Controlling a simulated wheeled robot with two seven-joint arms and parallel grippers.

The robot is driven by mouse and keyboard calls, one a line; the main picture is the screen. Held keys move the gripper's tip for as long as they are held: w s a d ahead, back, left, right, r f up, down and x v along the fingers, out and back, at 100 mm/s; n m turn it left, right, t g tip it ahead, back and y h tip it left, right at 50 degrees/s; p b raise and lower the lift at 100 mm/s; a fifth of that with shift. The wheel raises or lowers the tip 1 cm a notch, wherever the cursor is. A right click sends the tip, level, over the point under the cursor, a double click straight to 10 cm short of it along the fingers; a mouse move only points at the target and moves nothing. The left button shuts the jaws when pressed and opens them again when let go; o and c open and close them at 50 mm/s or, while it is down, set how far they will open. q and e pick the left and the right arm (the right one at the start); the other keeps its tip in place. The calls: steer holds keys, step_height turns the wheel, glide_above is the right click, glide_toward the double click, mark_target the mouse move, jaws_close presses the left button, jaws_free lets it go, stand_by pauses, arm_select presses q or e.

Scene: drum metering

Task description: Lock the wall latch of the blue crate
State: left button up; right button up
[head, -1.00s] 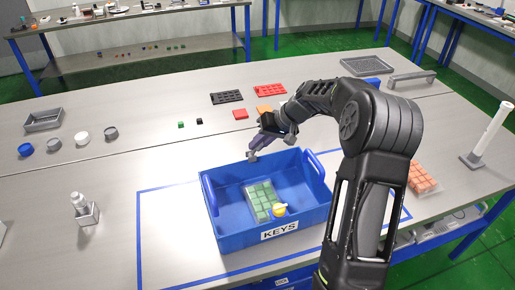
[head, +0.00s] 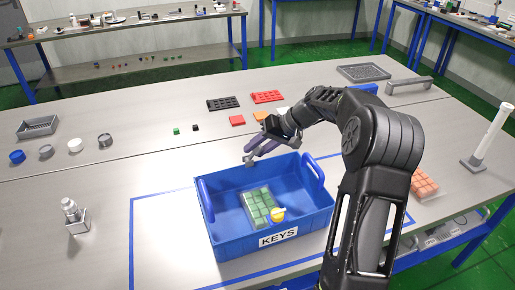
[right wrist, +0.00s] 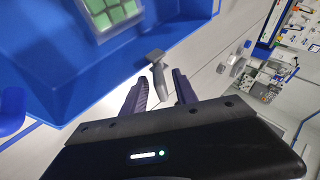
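The blue crate (head: 222,237), labelled KEYS, stands upright on the table inside a blue outline. A small grey lever, which looks like the wall latch (head: 248,161), shows at its far wall; it also shows in the right wrist view (right wrist: 158,72). My right gripper (head: 256,151) is at the far side of the crate, beside the lever. In the right wrist view my right gripper (right wrist: 158,88) has its fingers apart, with the lever in line with the gap; contact cannot be told. My left gripper is out of view.
The crate holds a green block pack (head: 257,203) and a yellow-topped item (head: 278,214). Orange blocks (head: 424,184) and a white post (head: 487,135) are at right.

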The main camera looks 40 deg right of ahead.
steer(key=b+v, duration=0.1)
steer(key=v, duration=0.6)
steer(key=shift+s+r, duration=0.25)
steer(key=shift+d, duration=0.15)
